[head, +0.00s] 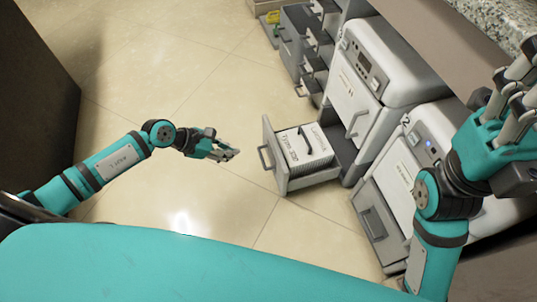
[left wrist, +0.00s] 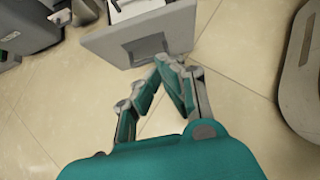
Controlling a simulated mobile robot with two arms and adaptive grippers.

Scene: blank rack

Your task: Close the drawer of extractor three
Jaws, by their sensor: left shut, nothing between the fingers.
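Extractor three (head: 385,58) is a white machine at the upper middle of the head view. The drawer (head: 264,143) below it is pulled out to the left and holds a white labelled box (head: 304,150). My left gripper (head: 236,154) is shut and empty, just left of the drawer's front and handle, with a small gap. In the left wrist view, the shut fingertips (left wrist: 172,62) point at the grey drawer front (left wrist: 105,45), near its handle. Whether they touch it is unclear. My right gripper (head: 522,95) is raised at the right edge and partly cut off.
Extractor two (head: 395,180) stands nearer, with a grey drawer front (head: 373,222) below it. Several grey drawers (head: 300,40) stand open beyond extractor three. A stone countertop (head: 505,18) is at upper right. The tiled floor (head: 190,75) at left is clear.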

